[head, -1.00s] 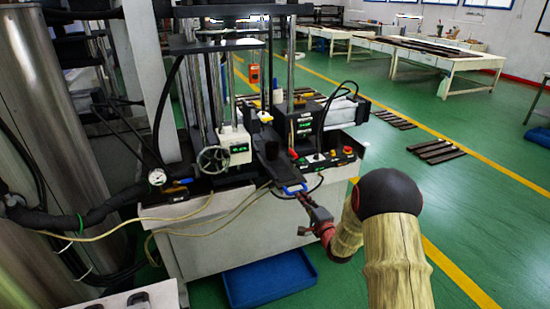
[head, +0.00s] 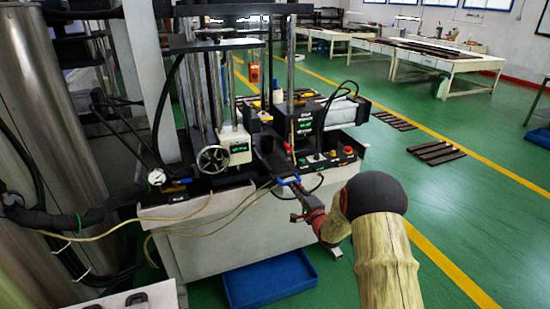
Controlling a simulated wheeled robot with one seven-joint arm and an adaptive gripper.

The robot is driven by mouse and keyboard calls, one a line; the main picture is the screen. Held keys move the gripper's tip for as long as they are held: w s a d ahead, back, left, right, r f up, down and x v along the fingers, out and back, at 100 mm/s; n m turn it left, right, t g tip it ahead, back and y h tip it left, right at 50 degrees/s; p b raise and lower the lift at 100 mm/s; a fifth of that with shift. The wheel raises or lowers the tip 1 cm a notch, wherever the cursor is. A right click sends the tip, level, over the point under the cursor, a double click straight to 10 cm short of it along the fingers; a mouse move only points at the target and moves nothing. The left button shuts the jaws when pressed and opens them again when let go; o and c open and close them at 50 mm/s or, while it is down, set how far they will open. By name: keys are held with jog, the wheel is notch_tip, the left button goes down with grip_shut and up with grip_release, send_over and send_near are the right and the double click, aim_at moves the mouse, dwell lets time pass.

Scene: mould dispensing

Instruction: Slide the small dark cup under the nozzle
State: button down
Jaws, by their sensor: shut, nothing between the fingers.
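The small dark cup (head: 266,144) stands at the far part of a dark sliding plate (head: 276,163) on the machine; it is hard to separate from the dark background. A blue handle-like piece (head: 288,180) is at the plate's near end. My gripper (head: 298,188) is shut and empty, its fingertips at or very near the blue piece; I cannot tell whether they touch. A small pale fitting (head: 264,116), possibly the nozzle, is just above the cup's area. The exact gap between the cup and the nozzle is too small to tell.
A handwheel (head: 213,159) and a display box (head: 235,146) stand left of the plate. A control panel with buttons (head: 325,157) is on the right. Cables hang over the front edge. A blue bin (head: 269,280) lies on the floor below.

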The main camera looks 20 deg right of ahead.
jog(key=shift+w, duration=1.6)
jog(key=shift+w+a+b, duration=0.1)
jog(key=shift+w+b, duration=0.3)
jog(key=shift+w, duration=0.45)
jog(key=shift+s, duration=0.1)
jog(key=s+p, duration=0.1)
jog(key=s, duration=0.5)
jog(key=shift+s, duration=0.4)
